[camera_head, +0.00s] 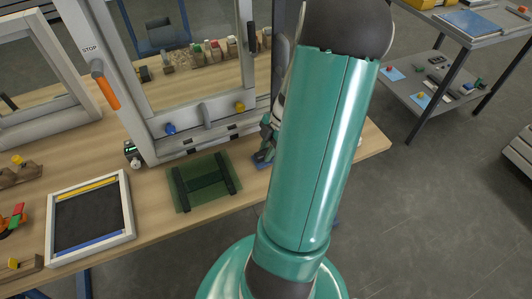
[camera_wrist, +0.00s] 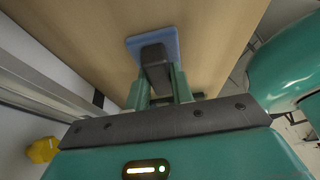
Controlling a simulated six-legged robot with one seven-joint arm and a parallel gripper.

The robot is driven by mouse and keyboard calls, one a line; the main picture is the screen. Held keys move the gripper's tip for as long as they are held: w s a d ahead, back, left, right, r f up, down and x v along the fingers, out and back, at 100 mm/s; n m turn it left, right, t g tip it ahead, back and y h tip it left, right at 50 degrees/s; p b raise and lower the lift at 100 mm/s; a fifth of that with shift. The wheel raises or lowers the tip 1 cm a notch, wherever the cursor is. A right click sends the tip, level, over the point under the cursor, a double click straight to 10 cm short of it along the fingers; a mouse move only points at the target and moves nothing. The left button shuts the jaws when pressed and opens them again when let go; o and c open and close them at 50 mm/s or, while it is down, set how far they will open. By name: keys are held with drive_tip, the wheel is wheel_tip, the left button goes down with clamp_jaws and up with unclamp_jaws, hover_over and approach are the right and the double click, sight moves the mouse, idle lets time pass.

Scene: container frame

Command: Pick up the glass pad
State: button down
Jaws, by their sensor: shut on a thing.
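The glass pad, a flat blue square with a dark block-shaped grip on its back, shows in the wrist view (camera_wrist: 158,35) and partly in the head view (camera_head: 260,161). My gripper (camera_wrist: 161,78) is shut on the dark grip, one green finger on each side. In the head view my gripper (camera_head: 267,135) is at the right part of the wooden table, partly hidden by my arm. I cannot tell whether the pad touches the table.
A translucent green sheet with dark bars (camera_head: 188,202) lies left of my gripper. A grey-framed window (camera_head: 176,150) stands behind it on the table (camera_head: 150,215). A white-framed dark tray (camera_head: 126,221) lies further left. A yellow knob (camera_wrist: 42,150) shows near the frame.

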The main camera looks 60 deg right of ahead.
drive_tip(key=shift+r, duration=0.1)
drive_tip(key=shift+r, duration=0.2)
wheel_tip(320, 180, up, 2)
drive_tip(key=shift+r, duration=0.1)
drive_tip(key=s+a+r, duration=0.9)
drive_tip(key=a+r, duration=0.1)
drive_tip(key=shift+s, duration=0.35)
drive_tip(key=shift+a, duration=0.1)
drive_tip(key=c, duration=1.9)
unclamp_jaws()
drive_tip(key=shift+c, duration=0.9)
